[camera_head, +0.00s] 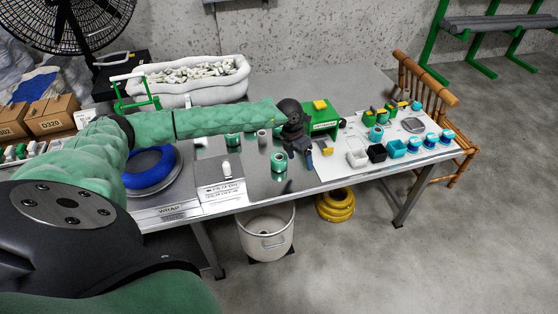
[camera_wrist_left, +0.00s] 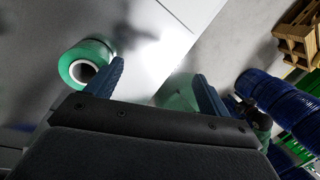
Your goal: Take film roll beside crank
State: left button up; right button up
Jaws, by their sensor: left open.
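My left gripper (camera_head: 308,160) is open and empty over the steel table, its blue fingers pointing down. A green film roll (camera_head: 279,161) stands on the table just left of the fingers. In the left wrist view, a green roll with a pale core (camera_wrist_left: 85,64) lies outside the left finger, not between the open fingers (camera_wrist_left: 162,88). A blurred pale green patch shows between the fingers; I cannot tell what it is. More small rolls (camera_head: 262,137) stand behind my gripper, partly hidden by my arm. A green frame with a handle (camera_head: 135,90), possibly the crank, stands at the left.
A green box (camera_head: 320,120) stands just behind my gripper. A white board (camera_head: 340,165) with several small containers is at right. A white bin (camera_head: 266,235) stands below the front edge.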

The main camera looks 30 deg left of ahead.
aim_at(279, 158)
pick_arm(q)
jog(key=a+r+y, duration=0.2)
jog(key=a+y, duration=0.1)
jog(key=a, duration=0.5)
jog(key=shift+n, duration=0.3)
jog(key=f+p, duration=0.1)
jog(key=f, duration=0.1)
jog(key=f+p, duration=0.1)
jog(key=f, duration=0.1)
jog(key=a+f+p, duration=0.1)
jog(key=f+p, duration=0.1)
jog(key=f, duration=0.1)
jog(key=shift+w, duration=0.25)
jog(key=shift+f, duration=0.4)
jog(key=c, duration=1.2)
jog(key=shift+o, duration=0.2)
pick_arm(e)
jog(key=s+d+f, duration=0.1)
jog(key=f, duration=0.5)
jog(key=s+d+f, duration=0.1)
jog(key=s+f, duration=0.1)
jog(key=f, duration=0.4)
jog(key=shift+d+f, duration=0.35)
jog(key=shift+f, duration=0.05)
pick_arm(q)
jog(key=shift+r, duration=0.1)
